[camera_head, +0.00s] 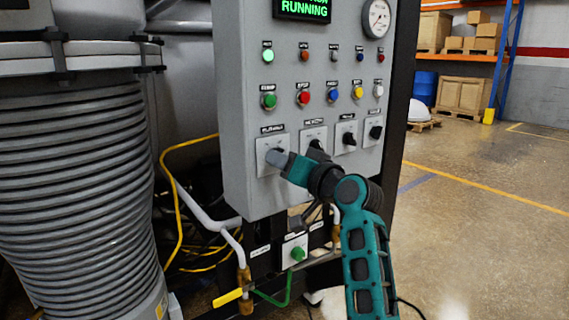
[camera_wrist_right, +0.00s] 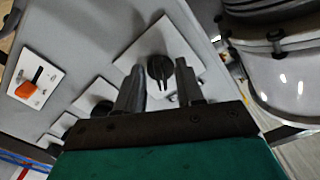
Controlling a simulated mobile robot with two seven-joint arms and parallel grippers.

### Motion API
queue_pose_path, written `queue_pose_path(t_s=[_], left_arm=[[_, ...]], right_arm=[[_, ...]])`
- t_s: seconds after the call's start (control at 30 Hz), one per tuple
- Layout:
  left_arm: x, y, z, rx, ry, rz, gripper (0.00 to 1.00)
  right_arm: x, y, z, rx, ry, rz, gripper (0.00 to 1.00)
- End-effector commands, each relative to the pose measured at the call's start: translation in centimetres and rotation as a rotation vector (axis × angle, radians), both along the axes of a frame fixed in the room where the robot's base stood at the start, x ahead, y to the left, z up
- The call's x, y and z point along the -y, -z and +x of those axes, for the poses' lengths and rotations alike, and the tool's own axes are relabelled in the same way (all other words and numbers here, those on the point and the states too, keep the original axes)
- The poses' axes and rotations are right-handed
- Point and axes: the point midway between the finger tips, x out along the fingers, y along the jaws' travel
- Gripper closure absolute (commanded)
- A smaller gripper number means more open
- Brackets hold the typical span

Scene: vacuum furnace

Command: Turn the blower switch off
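The grey control panel (camera_head: 235,110) has a lower row of black rotary switches on white plates. The leftmost one, whose label is too small to read surely, is taken as the blower switch; its plate (camera_head: 262,146) shows but its knob is hidden by my right gripper (camera_head: 274,158). In the right wrist view the black knob (camera_wrist_right: 160,68) lies between the two fingertips of my right gripper (camera_wrist_right: 159,72), which are apart on either side of it. I cannot tell whether they touch it. My left gripper is not in view.
Other rotary switches (camera_head: 348,138) sit close to the right. Lamps and coloured buttons (camera_head: 304,96) are above, under a green RUNNING display (camera_head: 302,8). A box with a green knob (camera_head: 297,254) is below. A ribbed grey vessel (camera_head: 75,190) stands left.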

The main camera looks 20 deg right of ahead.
Motion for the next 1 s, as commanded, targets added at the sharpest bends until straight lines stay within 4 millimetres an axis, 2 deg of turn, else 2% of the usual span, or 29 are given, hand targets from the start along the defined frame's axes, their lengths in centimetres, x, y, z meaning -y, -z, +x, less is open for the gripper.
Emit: queue_pose_path(t_s=[0.2, 0.6, 1.0], left_arm=[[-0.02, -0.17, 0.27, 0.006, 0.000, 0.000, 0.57], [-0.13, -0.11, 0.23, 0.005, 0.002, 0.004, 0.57], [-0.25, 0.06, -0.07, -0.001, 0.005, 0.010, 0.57]], right_arm=[[0.00, 0.00, 0.01, 0.000, 0.000, 0.000, 0.64], [0.01, 0.03, -0.01, -0.001, 0.000, 0.000, 1.00], [0.01, 0.05, -0.02, 0.004, 0.000, -0.018, 1.00]])
